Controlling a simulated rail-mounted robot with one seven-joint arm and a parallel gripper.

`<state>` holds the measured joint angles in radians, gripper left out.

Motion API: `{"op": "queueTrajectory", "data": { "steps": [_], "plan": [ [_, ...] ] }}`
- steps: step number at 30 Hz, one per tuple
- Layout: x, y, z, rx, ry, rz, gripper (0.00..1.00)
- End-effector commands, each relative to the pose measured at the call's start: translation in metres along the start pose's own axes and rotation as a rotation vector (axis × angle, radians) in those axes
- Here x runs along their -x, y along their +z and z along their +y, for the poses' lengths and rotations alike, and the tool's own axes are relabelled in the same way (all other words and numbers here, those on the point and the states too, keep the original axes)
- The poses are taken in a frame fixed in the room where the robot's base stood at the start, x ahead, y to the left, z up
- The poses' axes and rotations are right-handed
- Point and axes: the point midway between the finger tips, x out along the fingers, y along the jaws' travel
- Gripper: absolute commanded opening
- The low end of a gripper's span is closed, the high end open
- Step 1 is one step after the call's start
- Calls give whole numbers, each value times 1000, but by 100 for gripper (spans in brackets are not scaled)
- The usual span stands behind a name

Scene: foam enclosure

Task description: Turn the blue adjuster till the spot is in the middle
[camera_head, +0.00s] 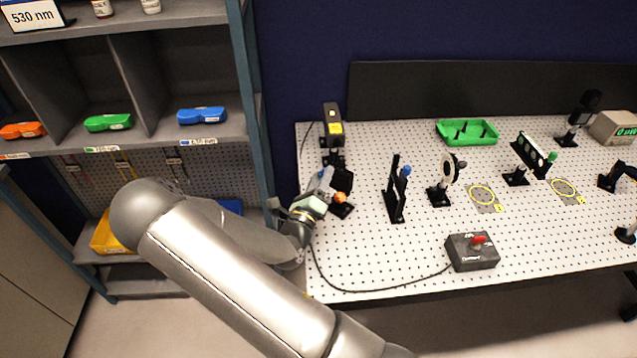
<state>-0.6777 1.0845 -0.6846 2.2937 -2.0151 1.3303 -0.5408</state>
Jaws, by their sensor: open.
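My gripper (325,187) is at the left part of the perforated table, its jaws open, beside a small black mount with an orange knob (340,197). A small bit of blue (321,173) shows at the gripper; it may be a blue adjuster on that mount, mostly hidden by my gripper. I cannot make out a light spot in this view.
A laser-like black box (333,118) stands behind my gripper. A cable runs along the front. Shelves (120,90) stand left.

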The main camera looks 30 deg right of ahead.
Motion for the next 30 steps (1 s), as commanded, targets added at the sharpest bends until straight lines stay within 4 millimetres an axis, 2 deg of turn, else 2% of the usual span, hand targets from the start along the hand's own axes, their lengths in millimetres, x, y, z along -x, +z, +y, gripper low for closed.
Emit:
{"op": "queueTrajectory", "data": {
  "steps": [4,8,21,25,30],
  "plan": [
    [10,-1,2,-1,1,0,45],
    [33,-2,3,0,4,-1,45],
    [138,-1,3,-2,5,-2,45],
    [158,-1,2,-1,3,-2,45],
    [172,0,1,0,2,0,45]
  ]
}}
